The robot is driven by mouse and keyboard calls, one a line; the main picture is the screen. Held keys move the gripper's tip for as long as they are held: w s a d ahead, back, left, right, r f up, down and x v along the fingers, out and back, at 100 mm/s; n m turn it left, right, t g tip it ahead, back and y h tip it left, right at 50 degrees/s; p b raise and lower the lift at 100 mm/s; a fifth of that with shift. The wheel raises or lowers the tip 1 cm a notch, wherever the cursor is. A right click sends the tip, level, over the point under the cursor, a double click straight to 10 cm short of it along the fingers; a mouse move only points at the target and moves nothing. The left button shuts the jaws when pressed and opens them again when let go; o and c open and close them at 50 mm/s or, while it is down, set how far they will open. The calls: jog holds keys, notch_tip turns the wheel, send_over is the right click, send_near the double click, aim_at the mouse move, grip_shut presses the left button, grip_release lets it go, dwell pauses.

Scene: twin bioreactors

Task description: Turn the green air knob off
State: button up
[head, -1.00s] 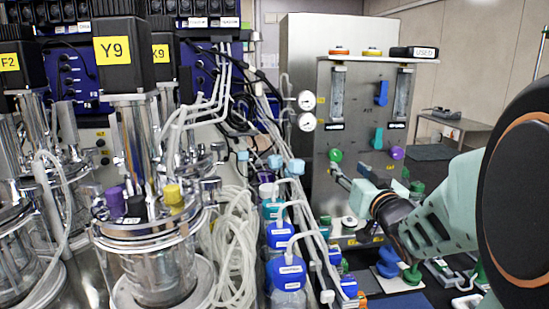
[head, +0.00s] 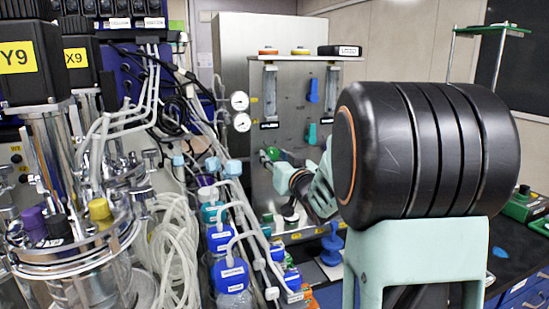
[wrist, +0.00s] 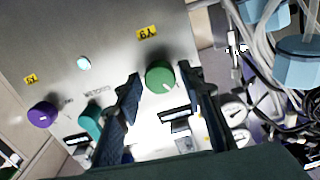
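The green knob (wrist: 160,77) sits on the grey metal panel below a yellow Y9 label (wrist: 147,33), with a white mark on its lower edge. In the wrist view my gripper (wrist: 162,82) is open, with one dark finger on each side of the knob. The fingertips are near the knob; I cannot tell whether they touch it. In the head view the green knob (head: 273,153) shows at the lower left of the panel (head: 290,110), with my gripper (head: 267,162) at it. My arm hides the panel's lower right part.
A teal knob (wrist: 92,119) and a purple knob (wrist: 43,115) are on the same panel. Pressure gauges (head: 241,110) are left of the panel. Tubes and blue-capped bottles (head: 230,274) stand close on the left, beside the steel reactor vessel (head: 75,250).

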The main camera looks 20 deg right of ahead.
jog(key=c, duration=0.8)
jog(key=shift+f+n+b, duration=0.15)
jog(key=shift+n+b, duration=0.15)
jog(key=shift+b, duration=0.15)
jog(key=shift+f+n+b, duration=0.1)
jog(key=shift+n+b, duration=0.4)
jog(key=shift+b, duration=0.3)
jog(key=n+b, duration=0.3)
jog(key=b, duration=0.1)
jog(key=n+b, duration=0.3)
jog(key=n, duration=0.1)
jog(key=shift+n+b, duration=0.3)
jog(key=shift+b, duration=0.1)
jog(key=shift+r+n+b, duration=0.2)
jog(key=shift+n+b, duration=0.65)
jog(key=shift+n, duration=0.45)
